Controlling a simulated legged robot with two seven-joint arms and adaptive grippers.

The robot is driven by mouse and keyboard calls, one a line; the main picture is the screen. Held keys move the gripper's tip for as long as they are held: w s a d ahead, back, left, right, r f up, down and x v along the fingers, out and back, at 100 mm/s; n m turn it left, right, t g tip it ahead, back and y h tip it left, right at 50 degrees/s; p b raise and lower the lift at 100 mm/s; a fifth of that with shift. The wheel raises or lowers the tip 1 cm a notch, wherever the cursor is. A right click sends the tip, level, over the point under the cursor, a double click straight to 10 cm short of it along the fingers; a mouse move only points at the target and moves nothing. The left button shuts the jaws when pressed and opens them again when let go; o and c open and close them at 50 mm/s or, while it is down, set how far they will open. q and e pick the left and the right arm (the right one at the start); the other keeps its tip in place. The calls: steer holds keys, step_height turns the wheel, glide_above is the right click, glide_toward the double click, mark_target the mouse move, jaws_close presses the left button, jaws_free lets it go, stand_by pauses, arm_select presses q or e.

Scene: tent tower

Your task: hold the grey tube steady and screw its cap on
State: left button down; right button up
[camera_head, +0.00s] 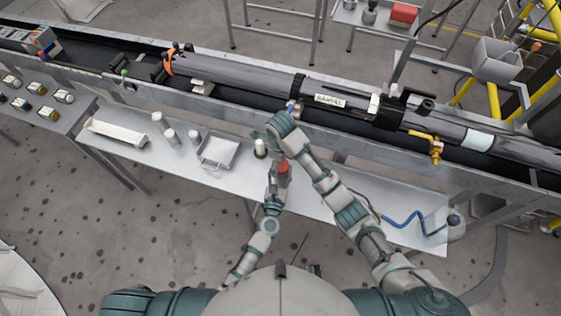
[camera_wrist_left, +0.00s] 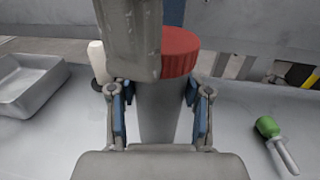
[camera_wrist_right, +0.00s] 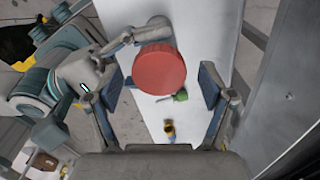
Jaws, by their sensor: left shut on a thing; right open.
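My left gripper (camera_wrist_left: 160,108) is shut on the grey tube (camera_wrist_left: 162,125), which stands upright between its blue pads. In the right wrist view the cap (camera_wrist_right: 159,70) lies between the fingers of my open right gripper (camera_wrist_right: 164,84), with a gap on each side.
A steel bench (camera_head: 330,193) lies below. A green-handled tool (camera_wrist_left: 275,140) lies right of the tube. A conveyor with a long dark pipe (camera_head: 240,79) runs behind.

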steer(key=shift+r, duration=2.2)
steer(key=shift+c, duration=0.4)
